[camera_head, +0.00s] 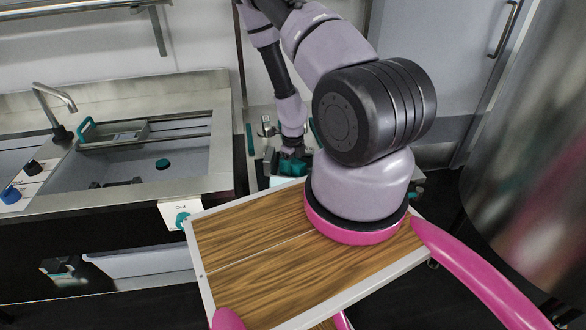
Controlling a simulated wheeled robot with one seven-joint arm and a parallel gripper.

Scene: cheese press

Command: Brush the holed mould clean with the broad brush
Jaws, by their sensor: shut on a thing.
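My gripper (292,152) hangs pointing down at the end of my arm, beyond my wooden deck, over a narrow counter to the right of the sink. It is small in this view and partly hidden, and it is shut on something. A dark teal thing (288,166) shows at its tip. I cannot tell from its shape whether this is the broad brush. I cannot make out the holed mould; my arm and deck hide part of that counter.
A steel sink (190,178) with a tap (52,105) is at the left. A teal-handled rack (120,136) lies across it, and a round teal piece (163,163) lies in it. A large steel vat (535,170) stands close on the right. A grey door (450,60) is behind.

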